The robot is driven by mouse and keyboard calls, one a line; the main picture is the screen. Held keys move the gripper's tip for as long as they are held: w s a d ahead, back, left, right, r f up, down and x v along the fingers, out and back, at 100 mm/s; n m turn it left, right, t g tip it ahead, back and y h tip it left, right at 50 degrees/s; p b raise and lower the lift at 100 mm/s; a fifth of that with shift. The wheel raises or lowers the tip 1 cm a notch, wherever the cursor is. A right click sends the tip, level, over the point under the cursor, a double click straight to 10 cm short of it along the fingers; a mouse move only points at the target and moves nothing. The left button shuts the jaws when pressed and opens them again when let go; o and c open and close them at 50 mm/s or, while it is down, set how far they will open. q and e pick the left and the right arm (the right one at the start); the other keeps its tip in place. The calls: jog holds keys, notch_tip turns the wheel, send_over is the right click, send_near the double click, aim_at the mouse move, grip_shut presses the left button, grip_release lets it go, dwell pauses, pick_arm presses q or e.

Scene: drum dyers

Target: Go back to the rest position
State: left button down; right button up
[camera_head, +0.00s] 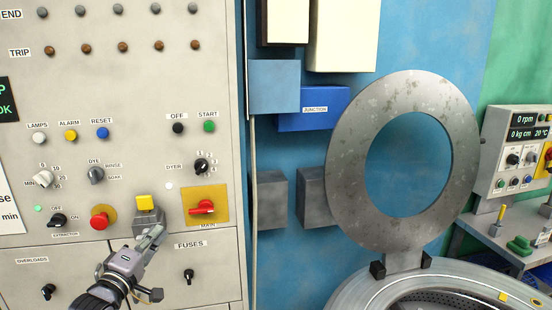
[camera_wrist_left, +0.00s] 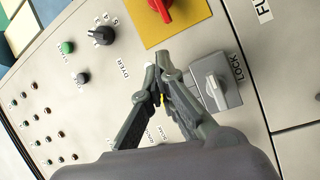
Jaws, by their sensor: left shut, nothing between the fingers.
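My left gripper (camera_head: 155,236) comes in from the bottom left of the head view. It is shut and empty in front of the grey control panel (camera_head: 225,120). Its fingertips are just below the grey lock box with a yellow top (camera_head: 146,203). In the left wrist view the closed fingertips (camera_wrist_left: 163,68) are beside the grey lock box with its light grey handle (camera_wrist_left: 215,92), labelled LOCK. I cannot tell whether they touch the panel. A little yellow shows between the fingers. My right gripper is not in view.
Near the gripper are a red MAIN switch (camera_head: 203,208) on a yellow plate and a red mushroom button (camera_head: 102,217). The panel has several knobs and buttons. To the right, a round metal lid (camera_head: 345,150) stands open above a drum (camera_head: 375,290). A smaller control box (camera_head: 515,150) is at far right.

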pick_arm(q)
jog(key=s+d+f+m+g+y, duration=0.1)
jog(key=s+d+f+m+g, duration=0.3)
jog(key=s+f, duration=0.5)
jog(key=s+d+f+m+g+y, duration=0.1)
jog(key=s+d+f+m+g, duration=0.25)
jog(key=s+f, duration=0.55)
jog(key=s+d+f+m+g+y, duration=0.1)
jog(key=s+f+m+g, duration=0.3)
jog(key=s, duration=0.7)
jog(key=s+d+f+m+g+y, duration=0.1)
jog(key=s+f+m+g, duration=0.4)
jog(key=s, duration=0.7)
notch_tip(320, 180, down, 29)
jog(key=n+b, duration=0.2)
jog(key=b, duration=0.2)
jog(key=s+a+f+g+b, duration=0.1)
jog(key=s+a+f+b, duration=0.2)
jog(key=s+f, duration=1.4)
notch_tip(320, 180, down, 4)
jog(key=shift+s+r, duration=0.1)
jog(key=shift+s, duration=0.25)
